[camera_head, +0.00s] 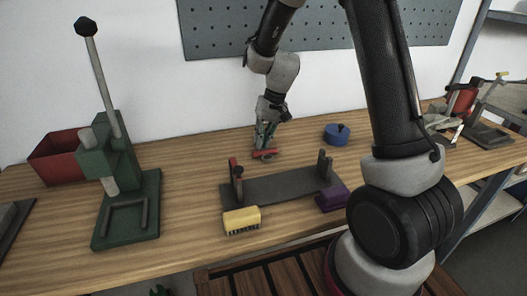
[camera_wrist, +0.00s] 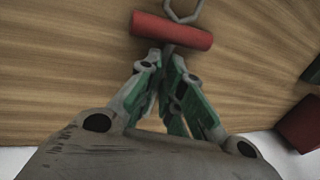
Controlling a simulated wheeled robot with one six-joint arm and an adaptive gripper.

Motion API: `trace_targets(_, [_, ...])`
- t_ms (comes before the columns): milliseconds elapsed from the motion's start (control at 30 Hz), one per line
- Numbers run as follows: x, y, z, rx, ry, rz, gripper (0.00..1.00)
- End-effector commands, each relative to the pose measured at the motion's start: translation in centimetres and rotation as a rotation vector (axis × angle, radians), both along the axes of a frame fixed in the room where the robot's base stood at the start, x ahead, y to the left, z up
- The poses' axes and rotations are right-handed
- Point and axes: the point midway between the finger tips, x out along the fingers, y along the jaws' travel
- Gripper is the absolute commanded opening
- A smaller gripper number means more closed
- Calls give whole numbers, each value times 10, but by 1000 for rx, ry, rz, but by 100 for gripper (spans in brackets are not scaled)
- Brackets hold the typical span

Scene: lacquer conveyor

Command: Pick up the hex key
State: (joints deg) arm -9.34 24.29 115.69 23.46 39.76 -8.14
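A red cylinder with a hexagonal grey metal loop on its far side, seemingly the hex key, shows in the wrist view (camera_wrist: 172,31). It lies across the picture just beyond my fingertips. In the head view it is a small red piece (camera_head: 265,153) at the middle of the wooden bench. My gripper (camera_head: 264,145) points down right over it. In the wrist view the green-and-grey fingers of my gripper (camera_wrist: 166,58) converge with their tips close together at the cylinder's near side. I cannot tell whether something thin is between the tips.
A grey stand with two uprights (camera_head: 280,188) is in front, with a yellow brush (camera_head: 241,220) and a purple block (camera_head: 332,198) nearby. A blue round piece (camera_head: 337,134) is to the right. A green lever press (camera_head: 125,180) and red bin (camera_head: 55,157) are left.

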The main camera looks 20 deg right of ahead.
Motion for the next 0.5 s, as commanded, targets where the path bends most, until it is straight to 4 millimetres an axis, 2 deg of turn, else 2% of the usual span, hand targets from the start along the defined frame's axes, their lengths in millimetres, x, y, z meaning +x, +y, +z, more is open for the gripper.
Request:
trace_targets(333, [0,0,4,1,-1,1,0])
trace_targets(500, [1,0,32,1,-5,1,0])
